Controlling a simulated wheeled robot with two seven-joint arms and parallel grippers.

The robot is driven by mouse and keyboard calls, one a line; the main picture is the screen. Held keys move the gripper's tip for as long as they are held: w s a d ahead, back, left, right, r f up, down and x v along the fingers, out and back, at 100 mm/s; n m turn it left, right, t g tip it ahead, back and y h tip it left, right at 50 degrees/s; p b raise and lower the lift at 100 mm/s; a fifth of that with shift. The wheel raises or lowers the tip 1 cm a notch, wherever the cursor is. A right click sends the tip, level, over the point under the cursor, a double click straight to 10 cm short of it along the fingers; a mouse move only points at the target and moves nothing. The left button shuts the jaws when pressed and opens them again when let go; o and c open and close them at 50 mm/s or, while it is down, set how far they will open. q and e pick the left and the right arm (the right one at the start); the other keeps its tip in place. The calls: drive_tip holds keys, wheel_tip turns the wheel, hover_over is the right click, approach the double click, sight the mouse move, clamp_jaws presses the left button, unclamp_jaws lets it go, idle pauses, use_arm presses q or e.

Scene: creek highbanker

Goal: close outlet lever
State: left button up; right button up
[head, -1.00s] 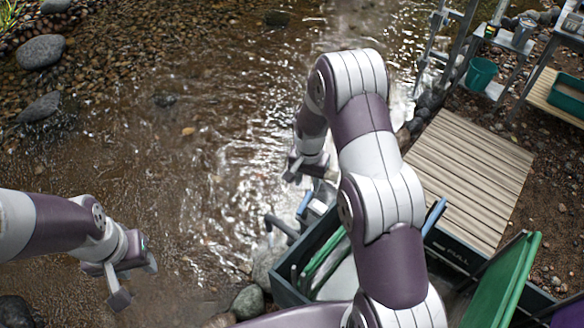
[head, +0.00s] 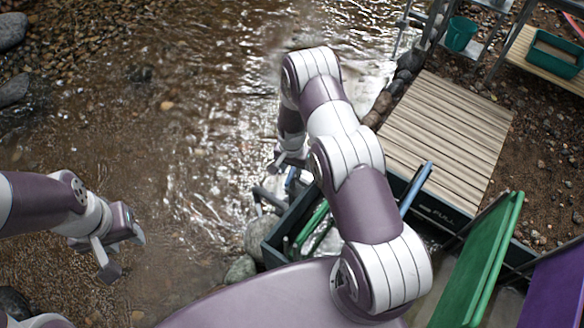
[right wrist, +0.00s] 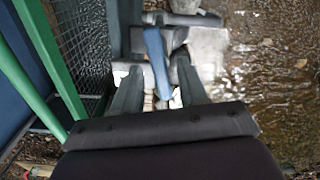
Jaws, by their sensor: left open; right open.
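A blue lever (right wrist: 157,62) stands between the two fingers of my right gripper (right wrist: 159,75) in the right wrist view. The fingers are apart, with a gap on each side of the lever. Whether any finger touches the lever I cannot tell. My left gripper (head: 124,254) is open and empty over the water at the left.
A second blue bar (head: 415,188) rises from the box. Green (head: 478,265) and purple (head: 556,288) panels stand at the right. A slatted wooden platform (head: 445,125) lies behind the box. A wire mesh (right wrist: 82,45) and a green bar (right wrist: 48,58) are left of the right gripper.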

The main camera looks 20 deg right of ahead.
drive_tip(key=shift+s, duration=0.2)
clamp_jaws()
drive_tip(key=shift+f+m+b, duration=0.2)
drive_tip(key=shift+m+b, duration=0.25)
drive_tip(key=shift+m, duration=0.25)
drive_tip(key=shift+r+m, duration=0.1)
drive_tip(key=shift+m, duration=1)
